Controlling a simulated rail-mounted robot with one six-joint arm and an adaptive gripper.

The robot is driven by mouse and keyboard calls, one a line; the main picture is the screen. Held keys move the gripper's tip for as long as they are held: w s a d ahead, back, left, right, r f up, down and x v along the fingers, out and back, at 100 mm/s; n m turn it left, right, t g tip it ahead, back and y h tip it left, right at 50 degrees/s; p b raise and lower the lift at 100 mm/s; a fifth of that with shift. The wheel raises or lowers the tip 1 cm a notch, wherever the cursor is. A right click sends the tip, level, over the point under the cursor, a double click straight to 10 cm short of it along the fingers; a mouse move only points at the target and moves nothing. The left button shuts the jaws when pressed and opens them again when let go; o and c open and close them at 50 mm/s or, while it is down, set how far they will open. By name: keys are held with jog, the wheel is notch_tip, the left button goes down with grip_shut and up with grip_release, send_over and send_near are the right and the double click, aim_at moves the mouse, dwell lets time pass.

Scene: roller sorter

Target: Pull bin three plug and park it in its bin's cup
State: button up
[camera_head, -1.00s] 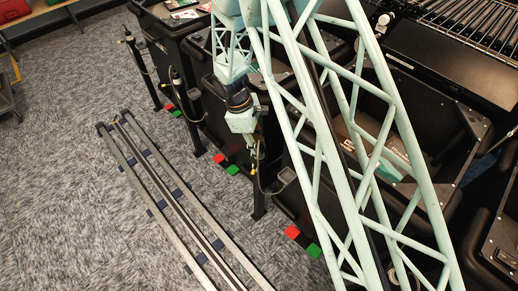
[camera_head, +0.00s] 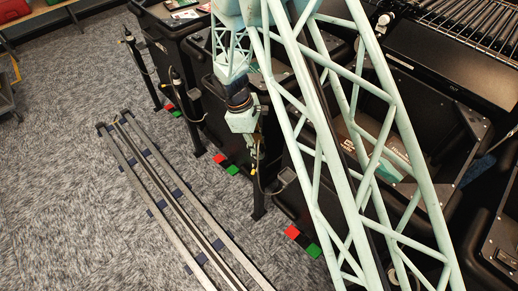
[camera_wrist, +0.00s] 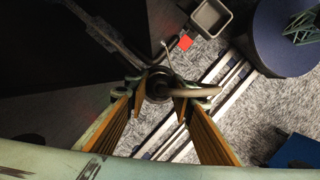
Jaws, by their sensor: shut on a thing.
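My gripper (camera_head: 258,143) is at the top of the third black post (camera_head: 258,190) from the left, beside a black bin. In the wrist view my gripper (camera_wrist: 160,90) points down, with its yellow-orange fingers on both sides of a dark round plug (camera_wrist: 158,84). It is shut on that plug. A brownish curved piece, perhaps its cable, runs to the right from it. I cannot tell whether the plug is still seated in its socket. A grey square open cup (camera_wrist: 210,17) shows at the top of the wrist view, apart from the gripper.
Two more black posts (camera_head: 176,85) stand to the left, by other black bins. Red (camera_head: 292,232) and green (camera_head: 313,250) floor squares lie near the bins. A floor rail (camera_head: 180,190) runs over grey carpet. My lattice arm hides part of the bins.

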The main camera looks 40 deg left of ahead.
aim_at(261, 147)
jog(key=shift+r, duration=0.25)
jog(key=shift+r+p, duration=0.9)
jog(key=shift+r, duration=0.55)
jog(key=shift+r, duration=0.1)
jog(key=n+t, duration=0.1)
jog(key=n, duration=0.4)
jog(key=shift+n+y, duration=0.4)
jog(key=n+t+y+b, duration=0.1)
jog(key=n, duration=0.4)
jog(key=shift+n, duration=0.3)
jog(key=shift+d, duration=0.15)
